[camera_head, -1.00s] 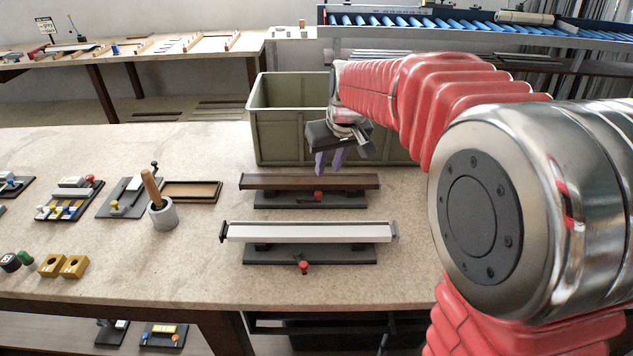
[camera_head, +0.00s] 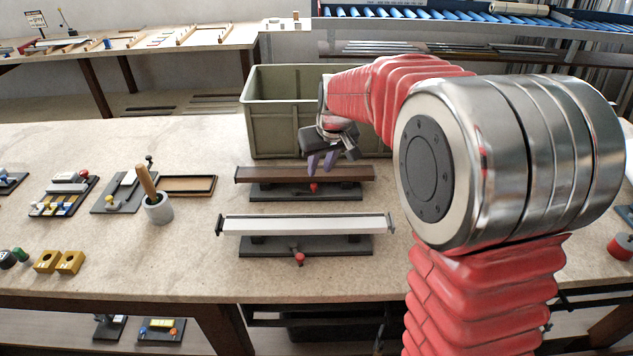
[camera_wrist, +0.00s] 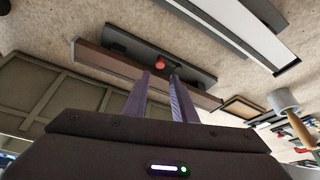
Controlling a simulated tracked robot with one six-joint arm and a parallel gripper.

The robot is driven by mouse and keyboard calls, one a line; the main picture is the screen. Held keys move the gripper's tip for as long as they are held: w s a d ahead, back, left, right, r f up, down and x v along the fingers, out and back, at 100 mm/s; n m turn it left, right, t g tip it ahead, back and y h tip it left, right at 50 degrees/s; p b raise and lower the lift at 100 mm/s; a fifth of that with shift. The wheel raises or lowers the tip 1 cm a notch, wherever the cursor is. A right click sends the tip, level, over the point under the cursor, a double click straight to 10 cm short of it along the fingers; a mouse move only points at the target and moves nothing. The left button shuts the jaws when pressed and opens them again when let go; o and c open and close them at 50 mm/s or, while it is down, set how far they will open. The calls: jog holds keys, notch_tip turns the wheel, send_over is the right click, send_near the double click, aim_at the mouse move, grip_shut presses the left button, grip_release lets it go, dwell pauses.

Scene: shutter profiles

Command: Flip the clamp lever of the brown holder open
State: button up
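The brown holder is a dark base (camera_head: 270,193) carrying a long brown profile (camera_head: 265,174). Its clamp lever has a red knob (camera_head: 314,187) at the front, right of the middle. In the wrist view the brown profile (camera_wrist: 100,62) lies beyond my fingers and the red knob (camera_wrist: 160,63) shows between the fingertip lines. The lever's arm is too small to read clearly. My gripper (camera_head: 321,162) has two purple fingers pointing down, just above and behind the brown profile. In the wrist view my gripper (camera_wrist: 160,74) is open, with an empty gap between the fingers.
A second holder with a white profile (camera_head: 305,224) and red knob (camera_head: 300,258) stands in front. A green-grey crate (camera_head: 275,130) is behind. To the left are a cup with a wooden handle (camera_head: 158,211), a brown tray (camera_head: 188,186) and yellow blocks (camera_head: 70,262).

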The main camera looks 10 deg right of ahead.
aim_at(315, 186)
jog(key=x, duration=0.9)
grip_shut()
dwell(0.4)
